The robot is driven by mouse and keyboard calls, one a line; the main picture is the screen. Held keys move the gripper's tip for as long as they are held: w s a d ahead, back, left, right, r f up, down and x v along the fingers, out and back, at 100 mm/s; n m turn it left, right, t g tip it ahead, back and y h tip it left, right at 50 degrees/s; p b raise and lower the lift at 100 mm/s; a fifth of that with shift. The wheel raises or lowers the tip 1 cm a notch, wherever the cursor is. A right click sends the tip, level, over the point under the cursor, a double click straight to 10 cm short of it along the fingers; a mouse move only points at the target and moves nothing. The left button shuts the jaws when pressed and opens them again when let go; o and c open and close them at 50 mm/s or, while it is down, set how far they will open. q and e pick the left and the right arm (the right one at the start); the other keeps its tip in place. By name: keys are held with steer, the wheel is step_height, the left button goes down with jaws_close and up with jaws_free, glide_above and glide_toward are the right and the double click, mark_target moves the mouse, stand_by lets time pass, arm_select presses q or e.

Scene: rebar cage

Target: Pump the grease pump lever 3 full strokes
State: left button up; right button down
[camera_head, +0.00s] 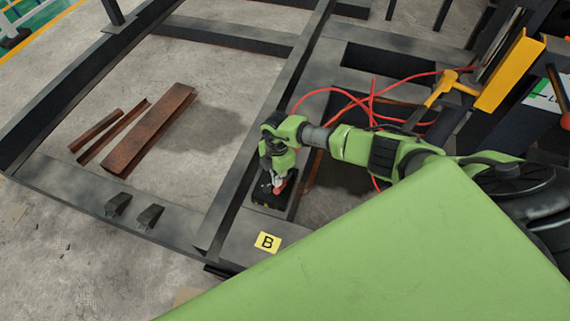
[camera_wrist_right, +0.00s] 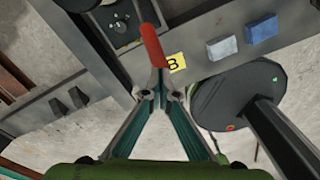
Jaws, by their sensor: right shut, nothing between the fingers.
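The grease pump is a small dark box (camera_head: 262,196) on the steel frame, near a yellow "B" label (camera_head: 267,242). It also shows at the top of the right wrist view (camera_wrist_right: 118,24). Its red lever (camera_wrist_right: 152,45) slants from the pump toward my fingertips; in the head view a bit of red (camera_head: 281,188) shows beside the gripper. My right gripper (camera_head: 276,180) points down over the pump. In the right wrist view its fingers (camera_wrist_right: 160,92) are together and empty, close to the lever's end. I cannot tell whether they touch it. My left gripper is out of view.
Red hoses (camera_head: 372,100) loop over the frame behind my right arm. Rusty steel pieces (camera_head: 150,130) lie on the floor at left. Two dark wedge blocks (camera_head: 149,216) sit on the front beam. Grey (camera_wrist_right: 222,47) and blue (camera_wrist_right: 262,28) blocks sit right of the label.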

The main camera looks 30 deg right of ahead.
mark_target(276, 193)
stand_by(0.3)
steer(key=shift+s+a+f, duration=0.35)
steer(key=shift+f, duration=0.2)
steer(key=shift+f, duration=0.1)
steer(key=shift+s+a+f, duration=0.3)
steer(key=shift+a+f, duration=0.05)
steer(key=shift+f, duration=0.05)
steer(key=shift+s+a+f, duration=0.35)
steer(key=shift+f, duration=0.3)
